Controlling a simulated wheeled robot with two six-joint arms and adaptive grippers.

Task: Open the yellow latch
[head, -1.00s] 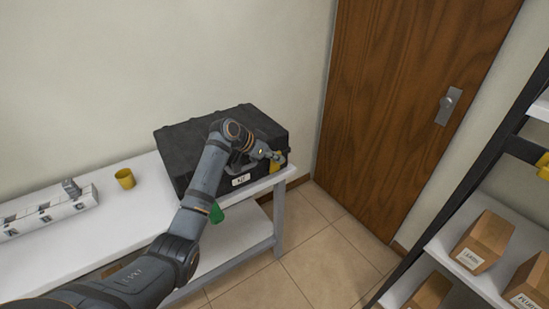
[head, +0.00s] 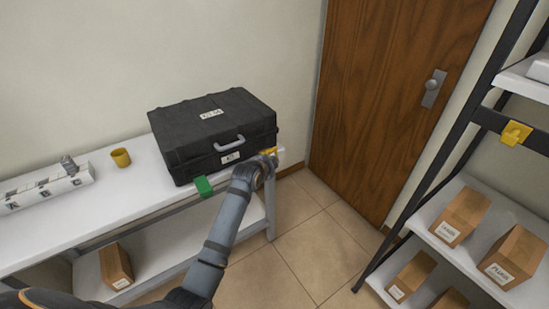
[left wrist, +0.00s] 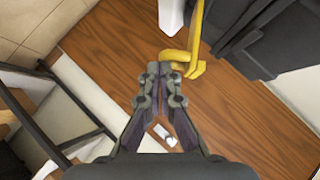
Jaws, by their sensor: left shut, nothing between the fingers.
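The black case (head: 210,108) lies closed on the white table, its grey handle on the front face. The yellow latch (head: 271,152) is at the case's front right corner, mostly hidden behind my left gripper in the head view. In the left wrist view the yellow latch (left wrist: 194,50) is a bent bar beside the case, its hooked end by my fingertips. My left gripper (left wrist: 166,72) is shut and empty, its tips at or very near that end; I cannot tell whether they touch. A green latch (head: 204,187) sticks out at the case's front left. My right gripper is not in view.
A yellow cup (head: 121,157) and a white rack (head: 45,189) stand left on the table. A wooden door (head: 390,90) is behind. At right, a shelf unit (head: 430,232) holds several brown boxes. The floor between table and shelves is clear.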

